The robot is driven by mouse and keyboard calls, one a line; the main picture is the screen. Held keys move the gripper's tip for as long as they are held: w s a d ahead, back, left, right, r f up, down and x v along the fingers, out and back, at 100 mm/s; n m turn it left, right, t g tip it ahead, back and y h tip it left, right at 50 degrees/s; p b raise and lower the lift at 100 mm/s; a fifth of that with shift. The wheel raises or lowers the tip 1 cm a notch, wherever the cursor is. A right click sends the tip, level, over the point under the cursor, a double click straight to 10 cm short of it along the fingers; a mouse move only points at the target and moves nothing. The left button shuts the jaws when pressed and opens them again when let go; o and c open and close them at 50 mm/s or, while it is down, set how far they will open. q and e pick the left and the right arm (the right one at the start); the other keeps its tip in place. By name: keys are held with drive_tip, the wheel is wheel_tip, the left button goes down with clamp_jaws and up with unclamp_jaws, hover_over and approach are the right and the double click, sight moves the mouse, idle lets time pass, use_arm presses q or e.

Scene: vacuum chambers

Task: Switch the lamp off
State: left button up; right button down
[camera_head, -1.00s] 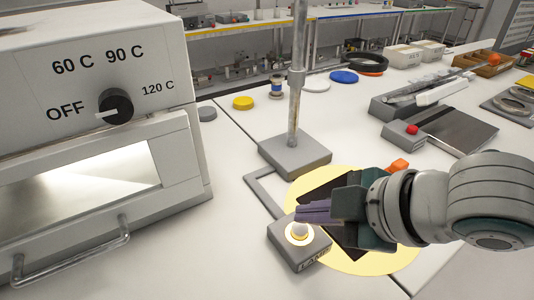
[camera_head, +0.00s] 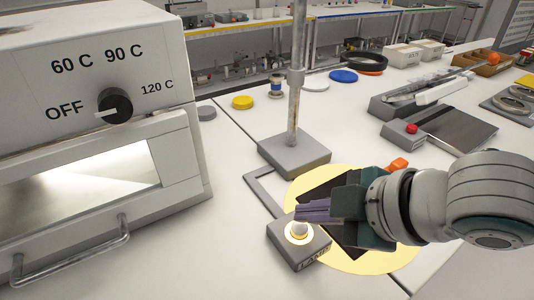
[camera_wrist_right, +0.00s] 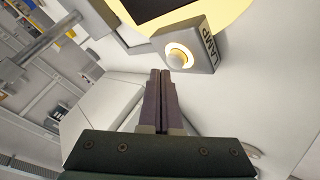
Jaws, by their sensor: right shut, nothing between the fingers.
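In the right wrist view the fingers (camera_wrist_right: 162,72) point toward the box, and the button (camera_wrist_right: 178,58) shows just beyond the tips; contact cannot be told. My left gripper is not in view.
A grey stand base with a metal pole (camera_head: 294,155) stands behind the switch box. An oven with a dial (camera_head: 115,106) is at the left. A dark plate lies in the light, partly hidden by my gripper. A grey device with a red button (camera_head: 412,128) is at the right.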

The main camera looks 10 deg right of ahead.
idle(0.3)
drive_tip(key=shift+f, duration=0.5)
drive_tip(key=shift+f+b, duration=0.3)
drive_tip(key=shift+b, duration=0.1)
drive_tip(key=shift+r, duration=0.1)
idle(0.4)
drive_tip(key=shift+r+p, duration=0.65)
drive_tip(key=shift+p, duration=0.2)
drive_tip(key=shift+r, duration=0.1)
